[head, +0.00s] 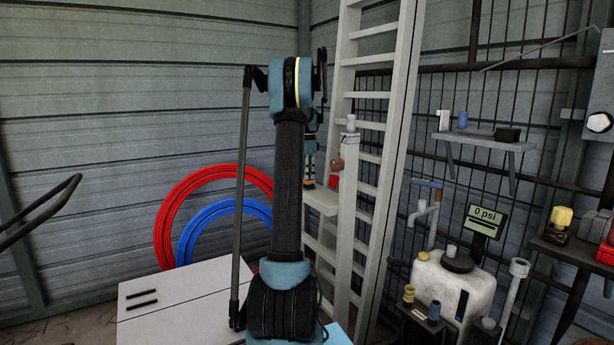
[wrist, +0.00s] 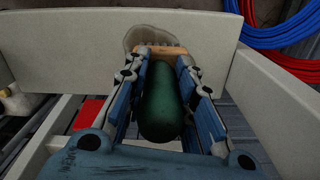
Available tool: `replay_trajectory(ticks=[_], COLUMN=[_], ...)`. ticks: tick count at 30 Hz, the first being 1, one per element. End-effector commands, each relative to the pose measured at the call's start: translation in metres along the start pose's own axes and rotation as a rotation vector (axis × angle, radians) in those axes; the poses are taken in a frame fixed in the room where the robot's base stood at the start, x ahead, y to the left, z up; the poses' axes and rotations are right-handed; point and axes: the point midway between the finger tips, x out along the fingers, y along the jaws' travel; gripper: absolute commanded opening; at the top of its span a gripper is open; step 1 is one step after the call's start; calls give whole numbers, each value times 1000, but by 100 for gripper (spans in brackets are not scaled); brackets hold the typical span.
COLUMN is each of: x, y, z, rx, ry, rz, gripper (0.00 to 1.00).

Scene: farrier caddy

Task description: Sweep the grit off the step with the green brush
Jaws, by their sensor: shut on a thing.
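In the wrist view my gripper (wrist: 160,62) is shut on the green brush (wrist: 163,105), with its dark green, rounded body between the blue fingers. A tan, ridged strip (wrist: 160,49) shows at the fingertips, probably part of the brush. Beyond it a greyish, round-edged patch (wrist: 143,35), perhaps the grit, lies against a pale board (wrist: 75,40). I cannot tell whether the brush touches it. In the head view my gripper (head: 309,184) points down just above a small pale step (head: 321,203) beside the ladder. My arm partly covers it, and the brush cannot be made out there.
A pale ladder (head: 394,125) and post (head: 348,220) stand close right of my gripper. A red block (head: 334,182) is beside it. Red (head: 165,222) and blue (head: 190,235) hose coils lean on the wall. A white tank (head: 450,285) stands right.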

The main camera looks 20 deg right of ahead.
Motion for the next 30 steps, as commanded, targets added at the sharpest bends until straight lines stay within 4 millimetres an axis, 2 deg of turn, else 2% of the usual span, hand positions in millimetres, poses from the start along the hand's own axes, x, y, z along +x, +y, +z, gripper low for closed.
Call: replay_trajectory(ticks=[8, 18, 30], x=[0, -14, -21], y=[2, 3, 2], z=[0, 0, 0], rx=[0, 0, 0], ry=[-1, 0, 0], rz=[0, 0, 0], gripper=[0, 0, 0])
